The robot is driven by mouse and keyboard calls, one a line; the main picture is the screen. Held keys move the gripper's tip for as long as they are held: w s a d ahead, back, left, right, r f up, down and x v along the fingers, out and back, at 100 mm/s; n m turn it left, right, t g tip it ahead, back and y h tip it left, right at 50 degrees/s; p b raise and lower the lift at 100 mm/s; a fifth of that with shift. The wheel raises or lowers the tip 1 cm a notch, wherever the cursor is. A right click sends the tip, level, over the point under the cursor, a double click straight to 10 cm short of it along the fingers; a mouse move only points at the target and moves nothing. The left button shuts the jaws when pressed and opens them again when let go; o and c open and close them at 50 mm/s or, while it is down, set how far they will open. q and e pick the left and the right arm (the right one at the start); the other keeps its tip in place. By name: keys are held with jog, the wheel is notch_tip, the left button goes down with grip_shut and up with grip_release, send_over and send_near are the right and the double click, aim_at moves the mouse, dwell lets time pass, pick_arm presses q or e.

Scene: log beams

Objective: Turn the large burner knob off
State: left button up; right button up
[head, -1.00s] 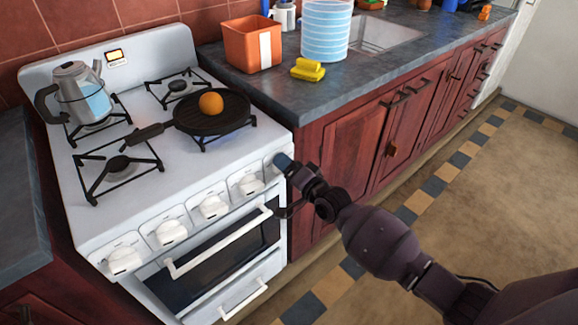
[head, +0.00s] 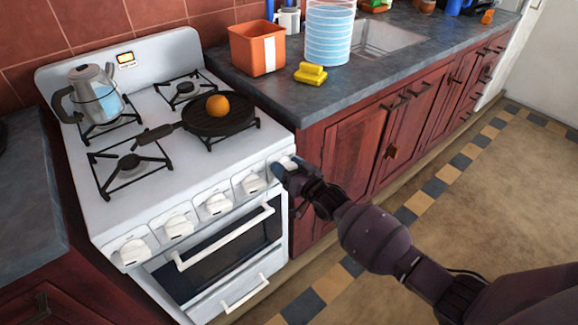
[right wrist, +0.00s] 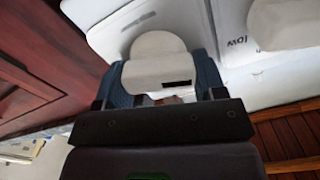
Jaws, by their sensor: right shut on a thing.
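The white stove (head: 110,205) has a row of white knobs along its sloped front. My right gripper (head: 284,167) is at the rightmost knob (head: 288,161), at the stove's right front corner. In the right wrist view, its two blue fingers (right wrist: 165,85) are shut on the sides of this knob (right wrist: 157,55), which has a dark mark near its lower edge. A neighbouring knob (right wrist: 288,24) shows beside it with the word LOW upside down. Which burner the held knob serves is not shown. My left gripper is not in view.
A pan (head: 222,122) with an orange (head: 217,105) sits on the right front burner, and a kettle (head: 97,96) on the left rear burner. The white oven handle (head: 225,238) juts out below the knobs. A red cabinet (head: 340,160) stands close right of my gripper.

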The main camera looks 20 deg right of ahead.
dwell(0.6)
jog(key=o, duration=0.9)
jog(key=p+v, duration=0.1)
jog(key=v, duration=0.9)
jog(key=shift+s+d+p, duration=0.15)
jog(key=shift+s+p, duration=0.25)
jog(key=shift+n, duration=0.3)
